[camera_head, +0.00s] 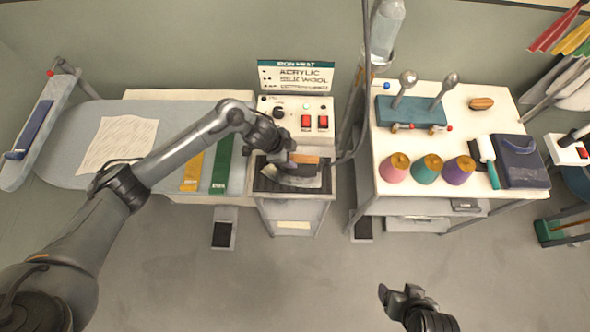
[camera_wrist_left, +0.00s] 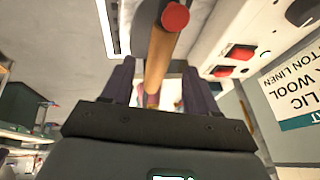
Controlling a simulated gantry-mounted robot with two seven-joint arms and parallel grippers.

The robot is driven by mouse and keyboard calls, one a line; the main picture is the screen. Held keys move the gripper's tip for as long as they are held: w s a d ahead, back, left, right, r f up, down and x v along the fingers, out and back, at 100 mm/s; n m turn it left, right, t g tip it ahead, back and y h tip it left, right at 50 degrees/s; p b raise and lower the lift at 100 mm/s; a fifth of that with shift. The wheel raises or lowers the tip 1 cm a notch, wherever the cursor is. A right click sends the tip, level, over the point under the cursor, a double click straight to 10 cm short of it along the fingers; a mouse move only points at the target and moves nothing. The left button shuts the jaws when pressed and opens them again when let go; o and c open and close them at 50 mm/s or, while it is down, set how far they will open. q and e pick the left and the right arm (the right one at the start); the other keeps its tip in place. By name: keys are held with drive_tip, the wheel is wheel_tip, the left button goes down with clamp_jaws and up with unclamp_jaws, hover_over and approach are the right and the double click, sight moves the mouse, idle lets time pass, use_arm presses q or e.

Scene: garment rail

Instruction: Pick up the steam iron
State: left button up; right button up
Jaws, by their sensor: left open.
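The steam iron (camera_head: 298,180) sits on the dark rest plate (camera_head: 262,184) in front of the control box, its wooden handle (camera_head: 306,159) on top. My left gripper (camera_head: 285,158) is at the handle and hides part of it. In the left wrist view the handle (camera_wrist_left: 164,48), with a red end cap, runs between the two fingers of my open left gripper (camera_wrist_left: 158,88). Whether the fingers touch it I cannot tell. My right gripper (camera_head: 395,294) is low in the head view, away from the iron; its jaw state is unclear.
The control box (camera_head: 295,118) with red switches stands behind the iron. The ironing board (camera_head: 75,155) is left, with green and yellow strips. A white table (camera_head: 440,108) with several thread cones is right. A hose and pole stand between. Front floor is clear.

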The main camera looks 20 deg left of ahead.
sight(296, 160)
use_arm(q)
drive_tip(key=shift+s+x, duration=0.15)
drive_tip(key=shift+x, duration=1)
drive_tip(key=shift+s+x, duration=0.1)
drive_tip(key=shift+x, duration=1.05)
drive_tip(key=shift+w+f, duration=0.3)
drive_tip(key=shift+f, duration=0.45)
clamp_jaws()
drive_tip(key=shift+d+r, duration=0.1)
drive_tip(key=shift+r, duration=0.1)
